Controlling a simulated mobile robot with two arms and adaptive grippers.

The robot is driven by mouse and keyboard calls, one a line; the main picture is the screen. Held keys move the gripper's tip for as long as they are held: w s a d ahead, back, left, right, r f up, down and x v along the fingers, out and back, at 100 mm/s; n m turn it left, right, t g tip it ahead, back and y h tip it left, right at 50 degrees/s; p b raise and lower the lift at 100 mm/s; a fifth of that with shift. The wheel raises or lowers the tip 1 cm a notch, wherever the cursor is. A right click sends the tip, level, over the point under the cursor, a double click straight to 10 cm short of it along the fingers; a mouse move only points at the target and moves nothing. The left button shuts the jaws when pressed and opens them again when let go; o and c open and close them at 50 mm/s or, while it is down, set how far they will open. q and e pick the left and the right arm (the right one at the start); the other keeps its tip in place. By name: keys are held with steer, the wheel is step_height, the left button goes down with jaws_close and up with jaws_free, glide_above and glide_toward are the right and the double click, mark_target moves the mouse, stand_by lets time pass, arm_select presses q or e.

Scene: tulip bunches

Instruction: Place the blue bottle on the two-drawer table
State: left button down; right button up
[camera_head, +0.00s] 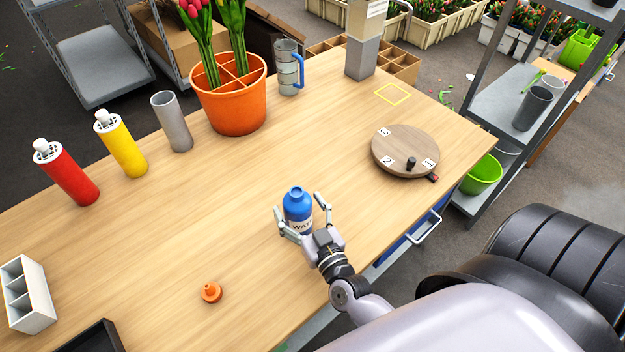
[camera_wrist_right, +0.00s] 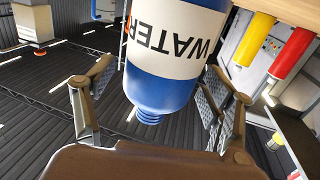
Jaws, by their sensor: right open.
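The blue bottle (camera_head: 297,201), with a white "WATER" label, stands upright on the wooden table (camera_head: 240,190) near its front edge. My right gripper (camera_head: 301,211) is open, with one finger on each side of the bottle. In the right wrist view the bottle (camera_wrist_right: 160,85) appears upside down between the open fingers (camera_wrist_right: 155,95), with visible room beside it. A blue drawer front with a metal handle (camera_head: 428,228) shows under the table's right edge. My left gripper is not in view.
A round wooden turntable (camera_head: 405,145) lies to the right. A small orange nozzle (camera_head: 211,292) lies at the front. Red (camera_head: 66,172) and yellow (camera_head: 121,143) bottles, a grey cylinder (camera_head: 172,121) and an orange tulip pot (camera_head: 233,103) stand behind. The table's middle is clear.

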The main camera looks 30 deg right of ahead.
steer(key=s+b, duration=0.1)
steer(key=s, duration=0.9)
steer(key=shift+s+a+b, duration=0.3)
steer(key=shift+a+b, duration=0.1)
steer(key=shift+a, duration=0.05)
